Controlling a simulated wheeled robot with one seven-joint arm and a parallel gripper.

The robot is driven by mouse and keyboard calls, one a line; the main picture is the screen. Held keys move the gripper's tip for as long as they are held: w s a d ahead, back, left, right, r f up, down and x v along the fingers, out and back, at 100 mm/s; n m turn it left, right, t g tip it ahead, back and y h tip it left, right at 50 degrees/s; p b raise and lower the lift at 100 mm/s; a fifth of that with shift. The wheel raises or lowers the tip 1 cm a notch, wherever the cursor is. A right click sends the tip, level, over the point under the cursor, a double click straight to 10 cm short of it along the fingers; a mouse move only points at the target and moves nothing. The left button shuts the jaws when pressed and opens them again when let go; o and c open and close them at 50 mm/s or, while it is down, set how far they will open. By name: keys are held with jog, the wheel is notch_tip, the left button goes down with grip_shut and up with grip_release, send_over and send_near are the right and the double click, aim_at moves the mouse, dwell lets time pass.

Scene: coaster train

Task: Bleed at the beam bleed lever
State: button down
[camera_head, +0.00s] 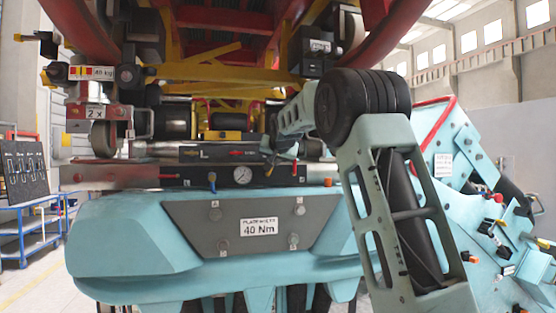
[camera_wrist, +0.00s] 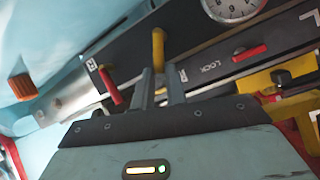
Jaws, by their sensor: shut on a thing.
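A yellow lever (camera_wrist: 158,45) stands up from the dark beam in the wrist view. The two fingers of my gripper (camera_wrist: 159,88) are on either side of its lower part, shut on it. The foot of the lever is hidden by the gripper body. In the head view my gripper (camera_head: 282,152) reaches to the beam (camera_head: 200,173) right of the round gauge (camera_head: 242,175). The gauge shows in part in the wrist view (camera_wrist: 232,8). I cannot read a label naming the bleed lever.
Red handles sit close by in the wrist view, one left of the fingers (camera_wrist: 109,86) and one near the LOCK marking (camera_wrist: 249,53). A blue lever (camera_head: 212,182) hangs left of the gauge. Red and yellow train structure (camera_head: 225,65) hangs overhead. A blue trolley (camera_head: 38,215) stands at the left.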

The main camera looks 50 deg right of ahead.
jog(key=n+h+b, duration=0.1)
jog(key=a+n+b, duration=0.1)
jog(key=b, duration=0.1)
jog(key=shift+w+a+f+g+h, duration=0.15)
jog(key=shift+w+f+g+h, duration=0.1)
jog(key=shift+w+g+h, duration=0.15)
jog(key=shift+w+a+r+n+h+b, duration=0.1)
jog(key=shift+w+a+n+h+b, duration=0.15)
jog(key=shift+n+h+b, duration=0.55)
jog(key=shift+a, duration=0.1)
jog(key=c, duration=1.4)
grip_release()
jog(key=shift+r, duration=0.1)
jog(key=shift+r, duration=0.1)
jog(key=r+b+v, duration=0.1)
jog(key=b+v, duration=0.5)
jog(key=v, duration=1.1)
jog(key=shift+b, duration=0.3)
